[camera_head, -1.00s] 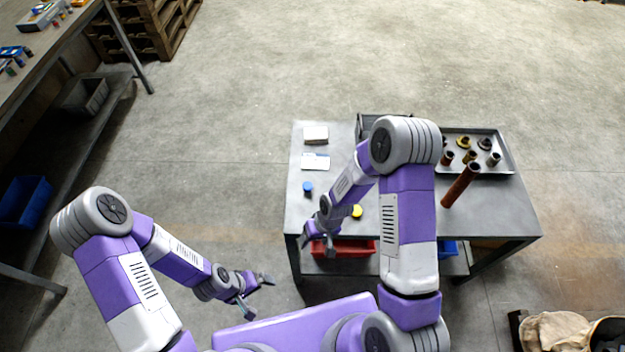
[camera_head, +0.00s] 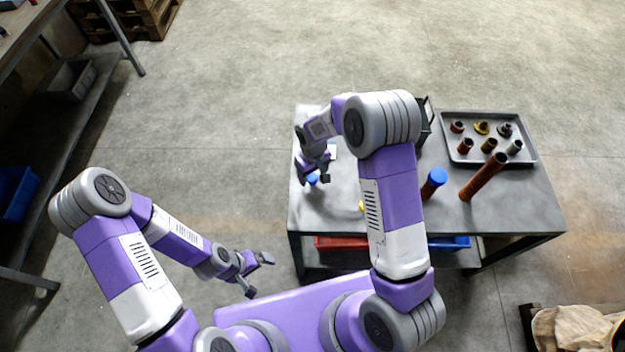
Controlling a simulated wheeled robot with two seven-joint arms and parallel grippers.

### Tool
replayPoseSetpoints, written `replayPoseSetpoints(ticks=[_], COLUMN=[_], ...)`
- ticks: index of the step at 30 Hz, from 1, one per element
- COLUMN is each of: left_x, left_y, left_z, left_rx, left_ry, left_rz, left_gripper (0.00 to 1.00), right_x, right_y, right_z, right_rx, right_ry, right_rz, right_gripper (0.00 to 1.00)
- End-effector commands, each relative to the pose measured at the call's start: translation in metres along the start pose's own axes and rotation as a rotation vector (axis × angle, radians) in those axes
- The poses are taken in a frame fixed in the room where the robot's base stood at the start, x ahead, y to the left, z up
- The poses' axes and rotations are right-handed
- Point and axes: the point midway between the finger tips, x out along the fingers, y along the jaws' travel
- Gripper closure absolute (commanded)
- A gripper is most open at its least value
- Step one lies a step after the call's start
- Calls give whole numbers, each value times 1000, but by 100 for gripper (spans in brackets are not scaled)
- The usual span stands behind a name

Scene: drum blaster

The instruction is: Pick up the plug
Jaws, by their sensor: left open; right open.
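A small round blue cap (camera_head: 312,178), which looks like a plug, sits on the left part of the grey table (camera_head: 340,235). My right gripper (camera_head: 313,181) is open above it, with its fingers on either side of the cap in the picture. Whether they touch it cannot be told. A yellow cap (camera_head: 361,206) is partly hidden by my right arm. My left gripper (camera_head: 259,275) is open and empty, off the table's left side.
A blue-topped cylinder (camera_head: 435,182) and a tall brown tube (camera_head: 483,177) stand on the table's right half. A grey tray (camera_head: 522,150) with several small fittings lies behind them. A dark container (camera_head: 427,122) is partly hidden behind my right arm.

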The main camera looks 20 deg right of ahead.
Motion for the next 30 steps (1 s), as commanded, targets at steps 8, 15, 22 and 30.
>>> replayPoseSetpoints(ticks=[8,15,22,30], left_x=[3,3,3,1], left_y=[-1,-1,-1,0], left_z=[0,0,0,0], left_rx=[0,0,0,0], left_ry=[0,0,0,0], left_rz=[0,0,0,0], left_gripper=[0,0,0,0], right_x=[13,13,13,5], right_y=[0,0,0,0], right_z=[0,0,0,0], right_rx=[1,1,1,0], right_ry=[1,1,1,2], right_rz=[0,-1,-1,-1], right_gripper=[31,61,90,90])
